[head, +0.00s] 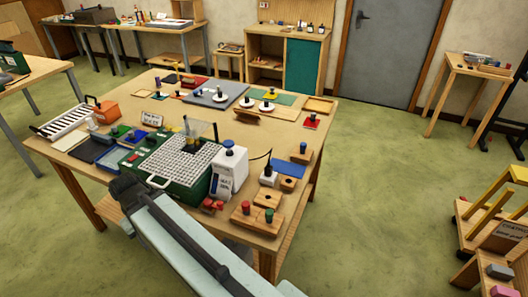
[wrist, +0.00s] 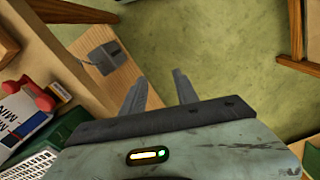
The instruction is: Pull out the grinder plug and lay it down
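The grinder (head: 172,165) is a green box with a white grid top and a clear guard, near the table's front edge. Its corner and grid also show in the wrist view (wrist: 30,165). A white unit with a blue knob (head: 230,170) stands to its right. A dark cord rises beside it towards a small white block with a dark top (head: 269,176); I cannot tell whether this is the plug. In the wrist view a grey block (wrist: 105,57) sits on a wooden board; its role is unclear. My gripper (wrist: 160,88) is open and empty, short of the grey block.
Red pieces (head: 213,204) and wooden blocks with coloured knobs (head: 257,212) crowd the table's front right. My arm hides part of the front edge. A yellow stool (head: 497,200) stands at the far right.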

